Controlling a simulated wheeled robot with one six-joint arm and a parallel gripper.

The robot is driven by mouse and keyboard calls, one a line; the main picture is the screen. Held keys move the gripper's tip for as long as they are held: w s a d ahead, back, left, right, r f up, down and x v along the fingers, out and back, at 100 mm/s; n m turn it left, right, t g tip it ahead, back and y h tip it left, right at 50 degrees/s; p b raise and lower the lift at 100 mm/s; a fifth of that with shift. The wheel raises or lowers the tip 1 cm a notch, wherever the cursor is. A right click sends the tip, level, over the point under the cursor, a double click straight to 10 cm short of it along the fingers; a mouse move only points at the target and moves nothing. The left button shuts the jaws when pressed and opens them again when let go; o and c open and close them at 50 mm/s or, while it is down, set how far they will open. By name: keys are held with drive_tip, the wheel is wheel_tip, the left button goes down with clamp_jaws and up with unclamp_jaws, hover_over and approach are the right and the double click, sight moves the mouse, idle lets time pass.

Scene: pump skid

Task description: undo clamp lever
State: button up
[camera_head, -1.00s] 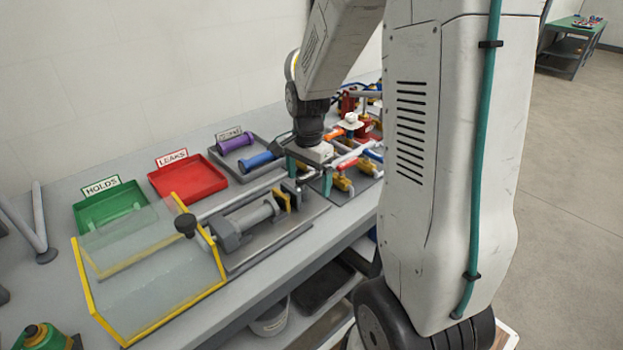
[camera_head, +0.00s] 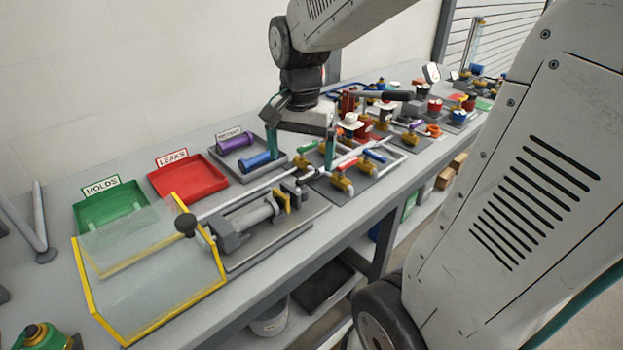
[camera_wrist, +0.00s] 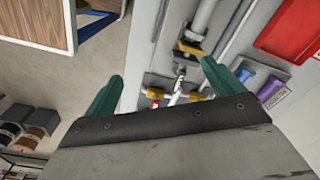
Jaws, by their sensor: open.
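The clamp fixture (camera_head: 245,222) is a grey vise-like body with a yellow jaw on a grey base on the bench. A rod with a black knob (camera_head: 186,224) stands at its left end; I cannot tell for sure which part is the clamp lever. A bright metal piece (camera_head: 302,171) lies by the fixture's right end and shows in the wrist view (camera_wrist: 178,88). My gripper (camera_head: 300,155) is open above this end, teal fingers apart and pointing down. In the wrist view my gripper (camera_wrist: 163,75) has nothing between its fingers.
A clear guard with yellow edges (camera_head: 91,299) stands at the left. Behind are a green tray (camera_head: 90,215), a red tray (camera_head: 190,184) and a grey tray with purple and blue cylinders (camera_head: 250,173). Valves and pipes (camera_head: 345,180) crowd the bench to the right.

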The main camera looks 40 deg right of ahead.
drive_tip(key=s+a+r+n, duration=0.3)
drive_tip(key=s+a+n, duration=0.3)
drive_tip(key=s, duration=0.5)
drive_tip(key=shift+a+n+t, duration=0.35)
drive_tip(key=shift+n+t, duration=0.05)
drive_tip(key=shift+n, duration=1)
drive_tip(key=shift+s, duration=0.1)
drive_tip(key=shift+s+a+f+n, duration=0.1)
drive_tip(key=shift+s+a+n, duration=0.25)
drive_tip(key=shift+s+n, duration=0.45)
drive_tip(key=shift+s+a+n, duration=0.3)
drive_tip(key=shift+s+n, duration=0.3)
drive_tip(key=shift+s, duration=0.35)
